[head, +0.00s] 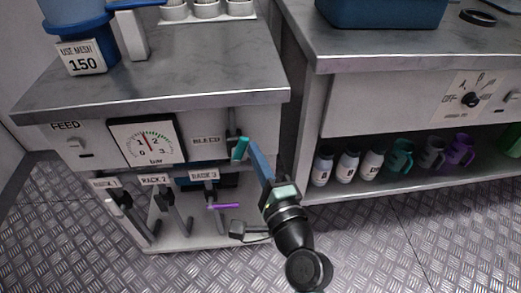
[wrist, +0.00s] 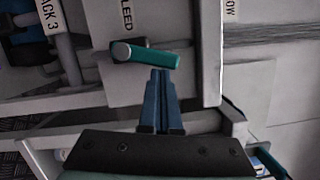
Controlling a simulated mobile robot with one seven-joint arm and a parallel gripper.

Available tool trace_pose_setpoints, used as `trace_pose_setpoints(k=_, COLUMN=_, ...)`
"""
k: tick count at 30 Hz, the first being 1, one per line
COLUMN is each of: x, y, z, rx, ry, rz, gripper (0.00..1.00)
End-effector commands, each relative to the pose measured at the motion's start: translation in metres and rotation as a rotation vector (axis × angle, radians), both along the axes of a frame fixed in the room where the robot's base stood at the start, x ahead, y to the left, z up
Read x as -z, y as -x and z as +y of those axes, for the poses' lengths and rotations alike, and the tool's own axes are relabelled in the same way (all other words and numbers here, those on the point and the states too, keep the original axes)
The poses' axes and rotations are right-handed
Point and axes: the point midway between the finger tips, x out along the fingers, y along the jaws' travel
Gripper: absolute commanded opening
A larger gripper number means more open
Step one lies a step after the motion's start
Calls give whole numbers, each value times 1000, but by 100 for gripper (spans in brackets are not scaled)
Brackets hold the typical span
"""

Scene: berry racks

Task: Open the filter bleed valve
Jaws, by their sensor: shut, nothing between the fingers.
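The bleed valve has a teal lever handle (head: 240,149) beside the BLEED label (head: 206,141) on the front of the left bench. In the wrist view the teal handle (wrist: 145,55) lies nearly crosswise, tilted slightly down to the right, with a grey pivot at its left end. My gripper (wrist: 160,72) has its blue fingers shut and empty, with their tips right at the lower edge of the handle's right part. I cannot tell whether they touch it. In the head view my gripper (head: 252,146) is just right of the handle.
A pressure gauge (head: 147,141) and FEED switch (head: 78,145) are on the same panel. Below are the RACK 1, RACK 2 and RACK 3 (head: 204,174) valves, one with a purple handle (head: 224,206). Bottles and mugs (head: 401,155) stand on the right bench's lower shelf.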

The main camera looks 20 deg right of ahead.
Motion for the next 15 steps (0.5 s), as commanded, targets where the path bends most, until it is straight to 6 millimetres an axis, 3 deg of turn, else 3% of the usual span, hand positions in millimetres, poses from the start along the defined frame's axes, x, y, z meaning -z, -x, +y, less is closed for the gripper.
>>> trace_pose_setpoints(k=15, x=-9, y=-3, z=12, rx=-3, ry=235, rz=68, gripper=0)
